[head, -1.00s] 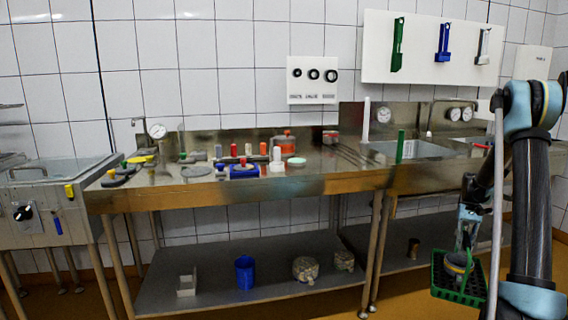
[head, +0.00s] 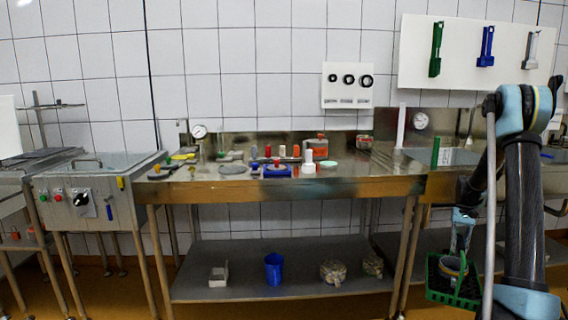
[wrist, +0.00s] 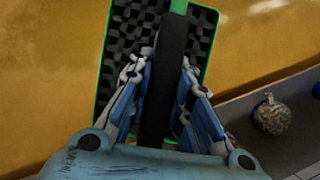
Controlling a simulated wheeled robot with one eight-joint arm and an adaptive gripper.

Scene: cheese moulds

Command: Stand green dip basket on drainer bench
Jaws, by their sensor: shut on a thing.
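The green dip basket (head: 440,284) hangs low at the right in the head view, in front of the bench. My gripper (head: 461,236) is above the basket. In the wrist view my gripper (wrist: 166,90) is shut on a dark upright handle, with the green-rimmed basket (wrist: 125,35) and its dark grid below. The fingers hide part of the handle. I cannot tell which part of the steel bench (head: 340,185) is the drainer.
The lower shelf (head: 240,286) holds a blue cup (head: 274,268) and lumpy round items (head: 333,272). A green tool (head: 436,48) hangs on the wall board.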

